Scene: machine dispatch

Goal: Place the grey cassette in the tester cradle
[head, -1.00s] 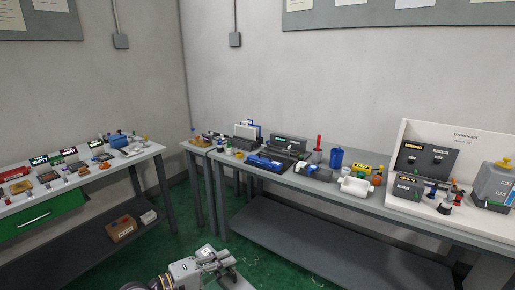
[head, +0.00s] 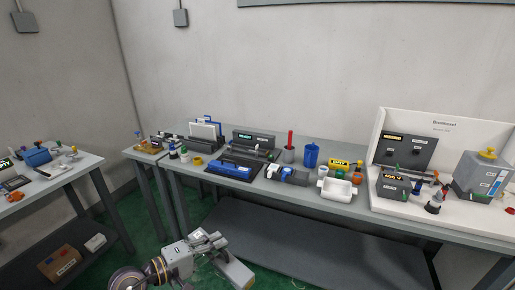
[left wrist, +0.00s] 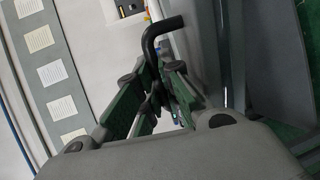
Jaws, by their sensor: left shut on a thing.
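My left gripper (head: 212,241) is low in the head view, in front of the main bench and apart from it. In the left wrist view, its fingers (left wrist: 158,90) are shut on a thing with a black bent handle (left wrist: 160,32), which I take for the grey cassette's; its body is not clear. The tester cradle cannot be named for certain. A dark grey unit with a lit display (head: 253,142) stands at the back of the bench, and a low dark unit with a blue and white part (head: 288,174) is at the front. My right gripper is not visible.
A white-backed station (head: 400,120) is at the right. A smaller table (head: 75,172) is at the left. Green floor separates them.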

